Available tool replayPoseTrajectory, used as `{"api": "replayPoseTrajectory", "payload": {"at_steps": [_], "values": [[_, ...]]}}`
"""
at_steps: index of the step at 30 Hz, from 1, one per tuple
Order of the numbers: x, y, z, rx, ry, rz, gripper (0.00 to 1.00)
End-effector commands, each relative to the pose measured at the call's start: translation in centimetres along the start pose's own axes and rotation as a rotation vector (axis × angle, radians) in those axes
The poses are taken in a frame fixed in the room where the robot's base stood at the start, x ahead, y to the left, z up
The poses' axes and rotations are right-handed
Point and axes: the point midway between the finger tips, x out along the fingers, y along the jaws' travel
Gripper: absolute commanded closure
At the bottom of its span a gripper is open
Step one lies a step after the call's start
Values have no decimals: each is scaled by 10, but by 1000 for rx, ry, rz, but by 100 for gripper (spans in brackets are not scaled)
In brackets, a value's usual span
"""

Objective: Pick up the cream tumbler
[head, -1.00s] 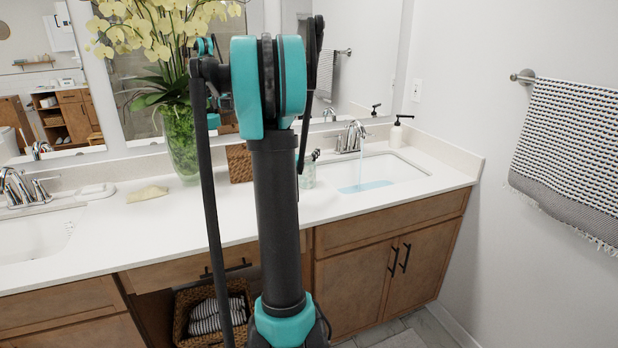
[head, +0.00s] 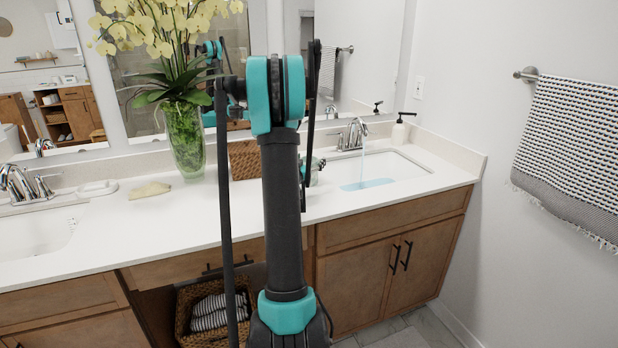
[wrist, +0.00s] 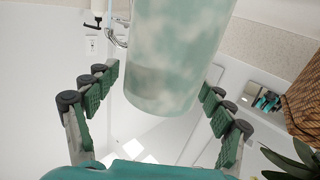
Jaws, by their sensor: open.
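The cream tumbler (wrist: 172,55) fills the upper middle of the wrist view, close to the camera. It is pale, with mottled grey-green patches, and its upper part is cut off by the picture edge. My gripper (wrist: 162,88) is open, with one finger on each side of the tumbler and a visible gap on both sides.
A woven box (head: 245,160) and a glass vase (head: 185,140) with yellow orchids stand left of my arm. The right sink (head: 385,173) has its faucet (head: 353,135) running. A soap dispenser (head: 400,130) stands behind it. The counter front (head: 180,225) is clear.

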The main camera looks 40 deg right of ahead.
Motion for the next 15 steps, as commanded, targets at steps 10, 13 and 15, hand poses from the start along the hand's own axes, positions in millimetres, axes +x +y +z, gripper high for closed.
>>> {"api": "replayPoseTrajectory", "payload": {"at_steps": [10, 13, 15], "values": [[30, 0, 0, 0, 0, 0, 18], [30, 0, 0, 0, 0, 0, 18], [30, 0, 0, 0, 0, 0, 27]]}}
